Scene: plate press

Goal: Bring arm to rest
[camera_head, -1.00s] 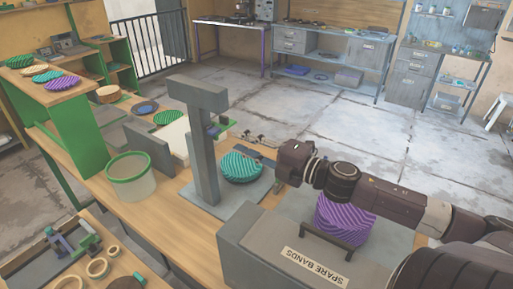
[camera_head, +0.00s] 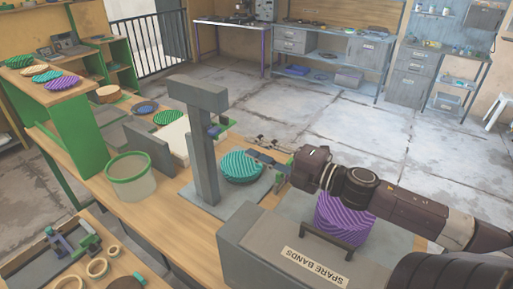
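My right arm comes in from the right. Its gripper (camera_head: 268,162) is low over the bench, at the right edge of a teal ribbed round stack (camera_head: 238,167). I cannot tell whether it touches the stack or how far its fingers are apart. The stack sits on the base of a grey upright press (camera_head: 205,150). A purple ribbed stack (camera_head: 342,220) stands below my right forearm, which hides its top. My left gripper is not in view.
A grey box labelled SPARE BANDS (camera_head: 290,250) stands at the front. A green-rimmed bin (camera_head: 130,178) is left of the press. A green shelf (camera_head: 70,130) holds coloured discs. A parts tray (camera_head: 50,262) is front left. Open floor (camera_head: 340,115) lies beyond the bench.

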